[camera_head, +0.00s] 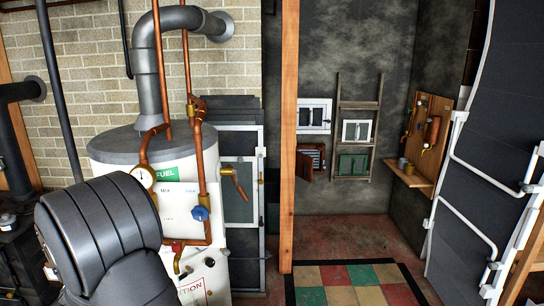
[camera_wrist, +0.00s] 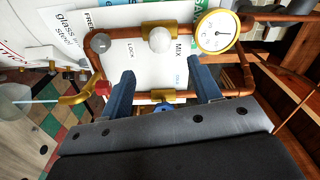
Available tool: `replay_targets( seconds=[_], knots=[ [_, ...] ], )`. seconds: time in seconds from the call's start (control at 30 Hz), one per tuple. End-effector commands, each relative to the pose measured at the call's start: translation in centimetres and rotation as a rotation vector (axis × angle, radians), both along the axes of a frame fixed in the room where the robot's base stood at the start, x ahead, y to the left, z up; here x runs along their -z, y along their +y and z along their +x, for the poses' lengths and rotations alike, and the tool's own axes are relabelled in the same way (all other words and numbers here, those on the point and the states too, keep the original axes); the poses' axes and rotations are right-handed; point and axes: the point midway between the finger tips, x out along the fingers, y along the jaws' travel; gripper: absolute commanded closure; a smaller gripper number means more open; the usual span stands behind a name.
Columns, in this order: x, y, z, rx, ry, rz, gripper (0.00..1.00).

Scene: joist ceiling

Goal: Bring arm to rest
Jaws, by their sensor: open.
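My gripper (camera_wrist: 160,68) shows in the wrist view as two dark blue fingers, spread apart with nothing between their tips. The fingers point at a white panel (camera_wrist: 125,55) framed by copper pipe. A blue knob (camera_wrist: 163,107) shows between the fingers, close to the gripper body; I cannot tell whether anything touches it. In the head view my thick dark grey arm fills the lower left, in front of the white tank (camera_head: 230,262), and hides the gripper. The blue knob (camera_head: 201,213) also shows there, on the copper pipework.
Copper pipes (camera_head: 199,160), a gauge (camera_head: 142,178) and a brass-ended pipe (camera_head: 233,180) stand out from the tank. A wooden post (camera_head: 289,130) rises to its right. Beyond are a ladder shelf (camera_head: 358,125), a wooden wall board (camera_head: 430,140) and open floor (camera_head: 350,225). White rails (camera_head: 490,180) edge the right.

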Motion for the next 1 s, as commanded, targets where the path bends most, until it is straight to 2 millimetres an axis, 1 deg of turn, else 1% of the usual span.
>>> replay_targets(
  seconds=[0.03,0.1,0.3,0.33,0.4,1.0],
  knots=[
    [-0.1,0.1,-1.1,-0.004,0.001,0.0,0.43],
    [0.0,0.1,-2.5,-0.004,0.0,-0.001,0.43],
    [0.0,0.0,-6.3,-0.002,0.0,-0.001,0.43],
    [0.0,-0.1,-5.0,0.004,0.0,0.0,0.43],
    [0.0,-0.2,-3.4,0.005,-0.001,0.0,0.43],
    [0.0,-0.1,8.7,0.003,-0.001,0.0,0.43]
  ],
)
